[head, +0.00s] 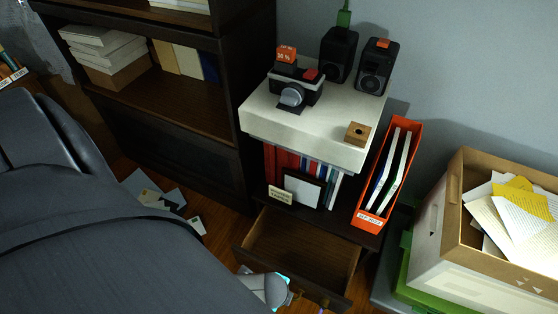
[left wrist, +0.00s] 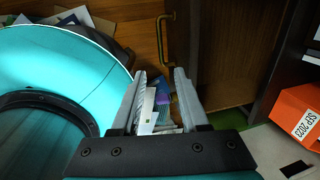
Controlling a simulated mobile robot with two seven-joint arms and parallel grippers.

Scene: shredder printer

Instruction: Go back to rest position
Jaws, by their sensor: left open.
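My left gripper (head: 290,297) is at the bottom of the head view, just in front of the pulled-out wooden drawer (head: 300,244). Only part of it shows there. In the left wrist view its two fingers (left wrist: 160,74) stand apart, with nothing held between them. A brass handle (left wrist: 164,40) shows just beyond the fingertips, apart from them as far as I can tell. The drawer looks empty in the head view. My right gripper is not in view.
A white cabinet top (head: 270,122) holds a camera (head: 299,84), two speakers (head: 338,52) and a small wooden block (head: 357,133). An orange file holder (head: 388,175) stands beside it. A paper-filled box (head: 455,240) is at right. Papers (head: 150,190) lie on the floor.

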